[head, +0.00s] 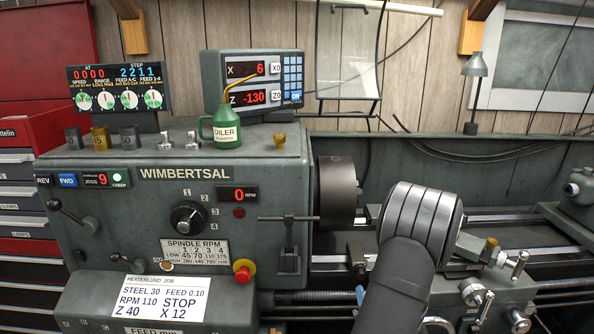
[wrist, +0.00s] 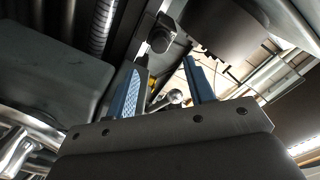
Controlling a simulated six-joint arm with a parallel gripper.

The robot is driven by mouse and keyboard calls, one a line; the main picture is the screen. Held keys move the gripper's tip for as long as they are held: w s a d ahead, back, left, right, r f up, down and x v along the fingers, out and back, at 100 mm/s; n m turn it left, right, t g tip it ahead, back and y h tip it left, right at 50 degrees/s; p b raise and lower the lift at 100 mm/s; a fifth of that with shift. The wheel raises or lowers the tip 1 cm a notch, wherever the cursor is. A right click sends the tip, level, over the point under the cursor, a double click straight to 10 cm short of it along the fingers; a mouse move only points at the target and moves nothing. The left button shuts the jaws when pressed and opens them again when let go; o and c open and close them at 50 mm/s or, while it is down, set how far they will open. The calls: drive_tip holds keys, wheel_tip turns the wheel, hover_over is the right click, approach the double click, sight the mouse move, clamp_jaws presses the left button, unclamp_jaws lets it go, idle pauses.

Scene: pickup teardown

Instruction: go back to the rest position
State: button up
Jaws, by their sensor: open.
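My gripper (wrist: 165,64) shows in the wrist view with its two blue-padded fingers apart. Nothing is held between them. A small rounded metal part (wrist: 174,97) shows in the gap, but I cannot tell whether it is near or far behind. A dark blocky part (wrist: 160,38) lies beyond the left fingertip. In the head view my dark arm fills the lower right of the middle, in front of the lathe, and the gripper itself is hidden there.
The lathe headstock (head: 120,190) stands left, its dark chuck (head: 336,190) close to my arm. A T-shaped bar (head: 288,240) stands at its front. The green oil can (head: 227,130) and several small weights stand on top. A lamp (head: 476,95) rises at the back right.

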drive_tip(key=w+n, duration=0.9)
drive_tip(key=n, duration=0.7)
drive_tip(key=shift+f+n+h, duration=0.2)
drive_tip(key=shift+n+h, duration=0.1)
drive_tip(key=shift+n, duration=0.1)
idle(0.5)
drive_tip(key=shift+a, duration=0.1)
